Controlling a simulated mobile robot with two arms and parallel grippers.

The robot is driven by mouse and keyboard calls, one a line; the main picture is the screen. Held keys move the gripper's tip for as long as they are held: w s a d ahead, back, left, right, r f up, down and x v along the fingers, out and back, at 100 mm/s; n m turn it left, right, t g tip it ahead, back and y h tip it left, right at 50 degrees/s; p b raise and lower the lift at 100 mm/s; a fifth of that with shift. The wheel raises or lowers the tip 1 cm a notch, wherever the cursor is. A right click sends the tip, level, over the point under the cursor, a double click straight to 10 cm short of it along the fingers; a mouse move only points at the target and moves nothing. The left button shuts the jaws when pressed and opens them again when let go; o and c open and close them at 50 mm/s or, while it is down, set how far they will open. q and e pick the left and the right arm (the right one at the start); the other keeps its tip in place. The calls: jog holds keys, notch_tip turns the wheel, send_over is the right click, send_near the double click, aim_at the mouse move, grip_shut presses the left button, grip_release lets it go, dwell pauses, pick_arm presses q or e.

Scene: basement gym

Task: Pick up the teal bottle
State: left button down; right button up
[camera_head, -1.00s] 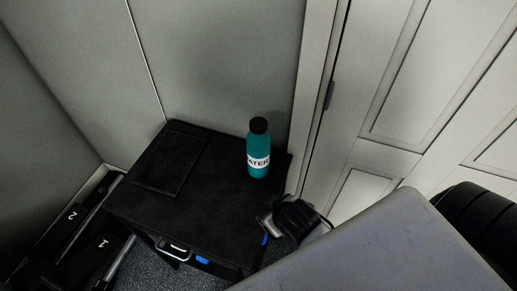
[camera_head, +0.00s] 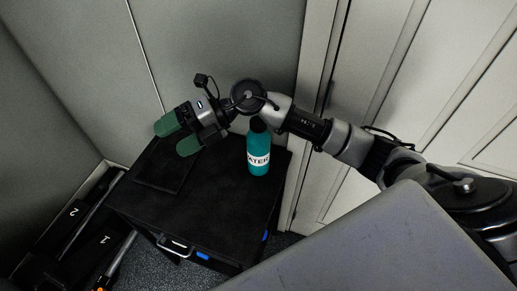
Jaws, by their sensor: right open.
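The teal bottle (camera_head: 258,154) stands upright on the black box-like cabinet (camera_head: 215,222), near its back right corner. It has a dark cap and a white label with black letters. My right arm reaches in from the right, and its wrist passes just above or behind the bottle's cap in the picture. My right gripper (camera_head: 177,140) is open and empty, with two green fingertips pointing left and down. It is to the left of the bottle, over the cabinet's back left part, and apart from the bottle. My left gripper is not in view.
Grey walls stand close behind and left of the cabinet. A pale panelled door (camera_head: 450,90) is at the right. Black items marked 1 and 2 (camera_head: 78,225) lie on the floor at the left. The cabinet top in front of the bottle is clear.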

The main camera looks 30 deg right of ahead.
jog(key=w+d+h, duration=0.1)
jog(key=d+h, duration=0.4)
jog(key=d, duration=0.2)
jog(key=w+d+h, duration=0.2)
jog(key=d+h, duration=0.3)
jog(key=d, duration=0.2)
jog(key=w+d+g+h, duration=0.1)
jog(key=d+h, duration=0.3)
jog(key=d, duration=0.3)
jog(key=shift+w+d+f+m+h+p, duration=0.15)
jog(key=shift+w+d+m+h+p, duration=0.15)
jog(key=shift+m+h, duration=0.1)
notch_tip(320, 180, down, 5)
jog(key=shift+r+p, duration=0.2)
jog(key=shift+p, duration=0.5)
jog(key=p, duration=0.3)
send_over(258, 145)
jog(key=w+d, duration=0.2)
jog(key=w, duration=0.1)
notch_tip(258, 145, down, 5)
jog(key=shift+s+a+r, duration=0.15)
jog(key=shift+r, duration=0.05)
jog(key=shift+f, duration=0.65)
jog(key=c, duration=1.3)
jog(key=shift+r, duration=0.1)
